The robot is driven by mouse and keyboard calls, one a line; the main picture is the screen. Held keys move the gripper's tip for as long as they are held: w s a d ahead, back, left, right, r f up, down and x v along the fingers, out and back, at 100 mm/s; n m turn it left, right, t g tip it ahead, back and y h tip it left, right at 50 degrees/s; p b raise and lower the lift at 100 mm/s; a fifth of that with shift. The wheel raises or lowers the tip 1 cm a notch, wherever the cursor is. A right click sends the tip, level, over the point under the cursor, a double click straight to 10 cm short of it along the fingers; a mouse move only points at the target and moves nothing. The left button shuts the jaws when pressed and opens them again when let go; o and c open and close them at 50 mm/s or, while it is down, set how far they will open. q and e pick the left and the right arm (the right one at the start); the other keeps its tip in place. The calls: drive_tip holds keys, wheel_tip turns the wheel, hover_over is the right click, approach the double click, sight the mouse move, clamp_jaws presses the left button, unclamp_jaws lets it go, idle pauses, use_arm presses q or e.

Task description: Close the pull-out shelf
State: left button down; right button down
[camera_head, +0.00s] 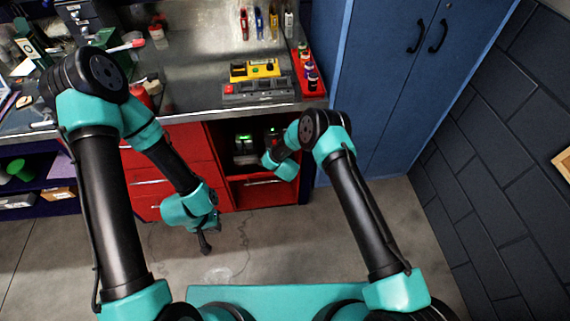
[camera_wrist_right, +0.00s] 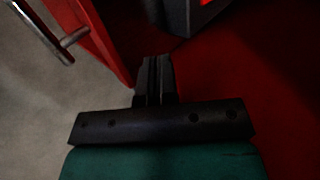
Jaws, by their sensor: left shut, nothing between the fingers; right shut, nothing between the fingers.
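The pull-out shelf (camera_head: 234,176) is in an open red bay under the bench's right part, with dark devices showing green lights (camera_head: 245,138) on it. In the right wrist view a red front panel (camera_wrist_right: 97,35) with a metal handle (camera_wrist_right: 40,32) stands at upper left. My right gripper (camera_wrist_right: 155,62) is shut and empty, its fingertips beside that panel; a red surface (camera_wrist_right: 270,75) lies to their right. In the head view my right wrist is at the bay's right side, and the fingertips cannot be made out. My left gripper (camera_head: 205,248) is shut and empty, above the floor in front of the red drawers.
Red drawers (camera_head: 185,150) stand left of the bay. A blue cabinet (camera_head: 390,70) is close on its right. The floor (camera_head: 270,240) in front is clear.

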drive_tip(key=shift+v, duration=2.9)
drive_tip(key=shift+d, duration=0.1)
drive_tip(key=s+d+r+n+g+y, duration=0.1)
drive_tip(key=s+d+r+n+g, duration=0.2)
drive_tip(key=s, duration=0.8)
drive_tip(key=s+d+r+n+g, duration=0.2)
drive_tip(key=s+d+r+n, duration=0.2)
drive_tip(key=s+d+n, duration=0.3)
drive_tip(key=s+d+r+n+g+y, duration=0.1)
drive_tip(key=s+d+r+n+g, duration=0.2)
drive_tip(key=s+d, duration=0.8)
drive_tip(key=s+n, duration=0.1)
drive_tip(key=s, duration=0.2)
drive_tip(key=shift+s+r+n+g+y, duration=0.25)
drive_tip(key=shift+s+n+g+y, duration=0.05)
drive_tip(key=shift+n, duration=0.1)
drive_tip(key=shift+d, duration=0.15)
